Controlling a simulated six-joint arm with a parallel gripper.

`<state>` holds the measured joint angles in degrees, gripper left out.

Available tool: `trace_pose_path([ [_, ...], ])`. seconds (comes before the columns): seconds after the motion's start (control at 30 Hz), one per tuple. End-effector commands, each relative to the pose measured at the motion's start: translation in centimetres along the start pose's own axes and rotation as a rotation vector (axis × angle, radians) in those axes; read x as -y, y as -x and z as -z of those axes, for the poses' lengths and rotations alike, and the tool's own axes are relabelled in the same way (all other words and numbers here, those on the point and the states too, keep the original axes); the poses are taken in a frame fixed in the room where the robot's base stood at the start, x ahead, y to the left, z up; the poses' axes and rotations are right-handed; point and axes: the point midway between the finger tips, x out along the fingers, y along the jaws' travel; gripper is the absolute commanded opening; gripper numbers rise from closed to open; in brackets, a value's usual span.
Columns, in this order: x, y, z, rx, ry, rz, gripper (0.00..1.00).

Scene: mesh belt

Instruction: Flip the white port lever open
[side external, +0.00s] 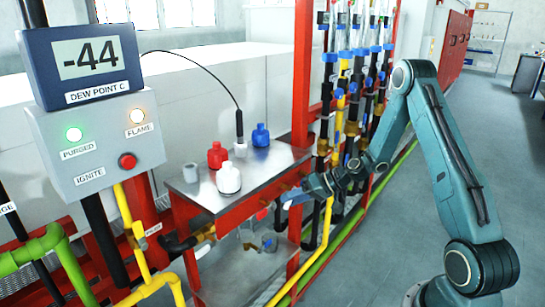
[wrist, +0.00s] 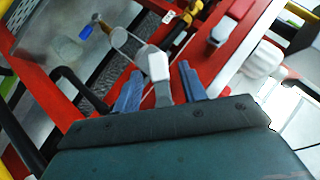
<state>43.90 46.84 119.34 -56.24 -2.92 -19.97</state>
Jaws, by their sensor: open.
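The white lever (wrist: 158,68) shows in the wrist view as a pale, blunt-ended handle by a red panel. My gripper (wrist: 160,88) is open, with one blue finger on each side of the lever. A gap shows between the lever and the fingers; whether either finger touches it, I cannot tell. In the side external view my gripper (side external: 292,197) is at the red front edge of the metal-topped bench (side external: 205,196). The lever is hard to make out there.
Red (side external: 217,156), white (side external: 228,180) and blue (side external: 261,136) bottles stand on the bench. A yellow pipe (side external: 322,245) runs close below my gripper. A control box (side external: 100,140) with a dew point display reading -44 stands left. Open floor lies right.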

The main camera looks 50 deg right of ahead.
Motion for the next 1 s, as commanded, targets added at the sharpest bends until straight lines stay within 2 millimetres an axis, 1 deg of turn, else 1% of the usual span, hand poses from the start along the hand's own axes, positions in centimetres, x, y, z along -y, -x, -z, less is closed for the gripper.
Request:
trace_pose_path([
  [0.1, 0.0, -1.0, 0.0, 0.0, 0.0, 0.001, 0.42],
  [0.2, 0.0, -1.4, 0.0, 0.0, 0.0, 0.0, 0.42],
  [0.53, 0.0, -1.6, 0.0, 0.0, -0.001, 0.0, 0.42],
  [0.73, 0.0, -1.6, 0.0, -0.001, 0.0, 0.0, 0.03],
  [0.77, 0.0, -1.6, 0.0, -0.001, 0.0, 0.0, 0.0],
  [1.0, 0.0, -1.5, 0.0, -0.001, 0.007, -0.008, 0.0],
])
